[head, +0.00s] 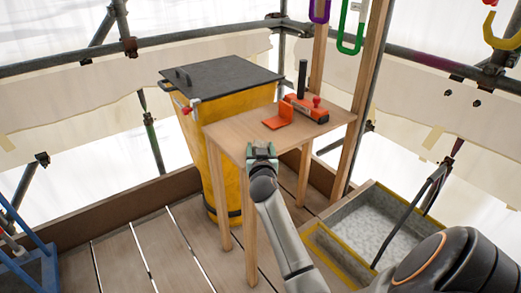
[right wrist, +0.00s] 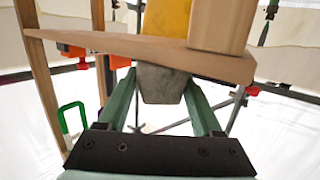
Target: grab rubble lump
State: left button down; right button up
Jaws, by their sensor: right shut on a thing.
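The rubble lump (right wrist: 162,84) is a grey, rough block between the two green fingers of my right gripper (right wrist: 160,92) in the right wrist view. The fingers are shut on its sides. In the head view my right gripper (head: 262,150) is at the front edge of the small wooden table (head: 235,128), and the lump cannot be made out there. The table's edge (right wrist: 150,48) shows close beyond the lump in the wrist view; I cannot tell whether they touch. My left gripper is not in view.
An orange-red tool (head: 305,108) and an orange bracket (head: 278,118) lie on the table. A yellow bin (head: 190,135) with a dark lid (head: 220,75) stands behind it. A grey trough (head: 350,215) with a yellow rim is at the right.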

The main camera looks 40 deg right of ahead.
grip_shut()
jog(key=shift+r, duration=0.1)
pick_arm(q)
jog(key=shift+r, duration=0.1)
